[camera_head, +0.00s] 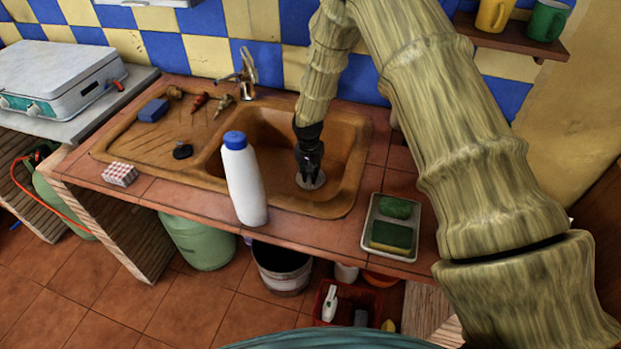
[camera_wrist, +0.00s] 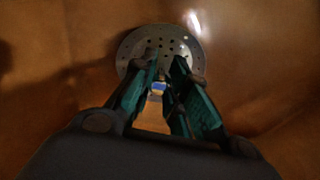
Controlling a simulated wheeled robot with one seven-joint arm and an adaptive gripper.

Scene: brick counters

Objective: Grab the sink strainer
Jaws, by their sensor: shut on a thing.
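The sink strainer is a round grey metal disc with small holes, and it shows in the wrist view (camera_wrist: 133,46). In the head view the strainer (camera_head: 310,182) is at the bottom of the brown sink basin (camera_head: 240,135), partly covered by my gripper. My gripper (camera_head: 309,172) reaches down into the basin from above. In the wrist view its two dark green fingers (camera_wrist: 164,72) meet the strainer near its middle and are shut on it. The fingers hide the strainer's centre. I cannot tell whether it is lifted off the basin floor.
A white bottle with a blue cap (camera_head: 243,180) stands at the basin's front left. A tray with green sponges (camera_head: 391,225) lies to the right. The faucet (camera_head: 243,75) rises behind the basin. A blue sponge (camera_head: 153,110) and small items lie on the drainboard (camera_head: 130,140).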

